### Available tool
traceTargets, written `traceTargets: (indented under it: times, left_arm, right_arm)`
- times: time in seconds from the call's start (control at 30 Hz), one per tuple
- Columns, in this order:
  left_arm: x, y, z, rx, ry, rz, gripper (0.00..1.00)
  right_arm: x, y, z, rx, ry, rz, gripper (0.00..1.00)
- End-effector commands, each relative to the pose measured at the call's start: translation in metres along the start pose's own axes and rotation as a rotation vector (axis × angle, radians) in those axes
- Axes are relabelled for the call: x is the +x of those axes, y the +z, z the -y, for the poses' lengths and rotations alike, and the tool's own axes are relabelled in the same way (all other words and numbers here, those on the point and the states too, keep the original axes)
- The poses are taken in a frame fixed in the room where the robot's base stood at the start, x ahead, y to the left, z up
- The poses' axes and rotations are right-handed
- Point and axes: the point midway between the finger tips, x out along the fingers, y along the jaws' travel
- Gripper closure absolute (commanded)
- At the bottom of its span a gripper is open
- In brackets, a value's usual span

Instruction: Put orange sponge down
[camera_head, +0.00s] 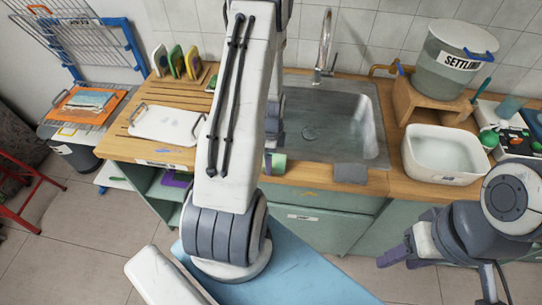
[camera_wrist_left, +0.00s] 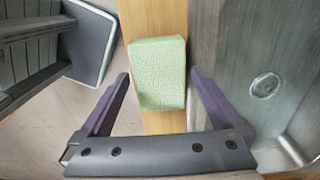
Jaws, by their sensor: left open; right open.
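A pale green sponge (camera_wrist_left: 158,72) lies on the wooden counter strip between the sink and the counter's front edge. It also shows in the head view (camera_head: 278,163), partly behind my left arm. My left gripper (camera_wrist_left: 160,75) is open, with its purple fingers on either side of the sponge and gaps to it. I see no plainly orange sponge; several coloured slabs (camera_head: 176,62), one of them yellow-orange, stand upright in a wooden rack at the back left. My right gripper (camera_head: 385,258) is open and empty, low in front of the cabinets.
The steel sink (camera_head: 335,120) is right of the sponge. A grey cloth (camera_head: 350,173) hangs over the counter's front edge. A white tray (camera_head: 165,125) lies on the left counter. A white basin (camera_head: 445,155) and a lidded container (camera_head: 450,60) on a stand are at the right.

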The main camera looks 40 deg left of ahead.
Motion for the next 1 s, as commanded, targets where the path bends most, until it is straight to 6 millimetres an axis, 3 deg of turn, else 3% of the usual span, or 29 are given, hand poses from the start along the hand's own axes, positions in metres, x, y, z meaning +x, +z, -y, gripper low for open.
traceTargets:
  times: [0.27,0.7,1.0]
  left_arm:
    - [-0.025,0.000,0.002,0.000,-0.007,0.000,0.00]
    - [-0.106,0.000,0.001,0.000,-0.005,0.000,0.00]
    - [-0.124,0.000,0.000,0.000,0.000,0.000,0.00]
  right_arm:
    - [0.005,0.000,0.000,0.000,0.000,0.000,0.50]
    - [0.020,0.001,-0.002,-0.001,0.000,0.000,0.50]
    - [0.021,0.001,-0.002,-0.001,0.000,0.000,0.50]
